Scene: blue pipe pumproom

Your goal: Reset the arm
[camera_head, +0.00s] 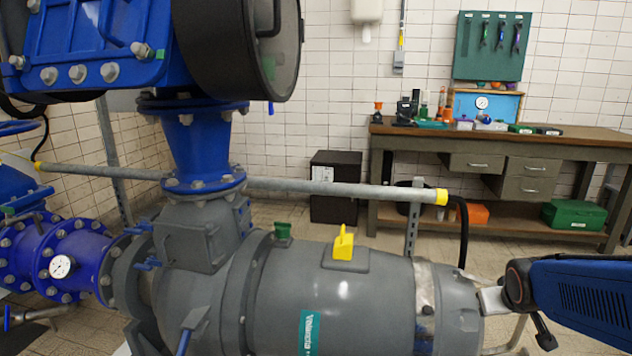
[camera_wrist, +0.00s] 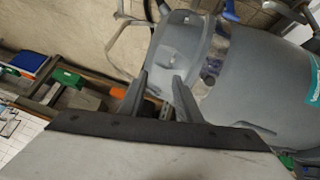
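In the wrist view, my gripper (camera_wrist: 158,78) shows as two dark fingers standing apart. No object is held between them. The rounded grey pump casing (camera_wrist: 235,75) lies beyond and beside the right finger; I cannot tell how far apart they are. In the head view, the grey pump (camera_head: 340,300) lies across the lower middle, with a yellow piece (camera_head: 343,245) and a green cap (camera_head: 282,230) on top. I cannot make out the gripper's fingers in the head view.
A wooden workbench (camera_head: 560,143) with tools stands at the back right, with an orange box (camera_head: 470,214) and a green case (camera_head: 573,215) on its lower shelf. A grey rail (camera_head: 330,187) runs behind the pump. Blue pipework (camera_head: 85,255) fills the left. A black cabinet (camera_head: 335,185) stands by the wall.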

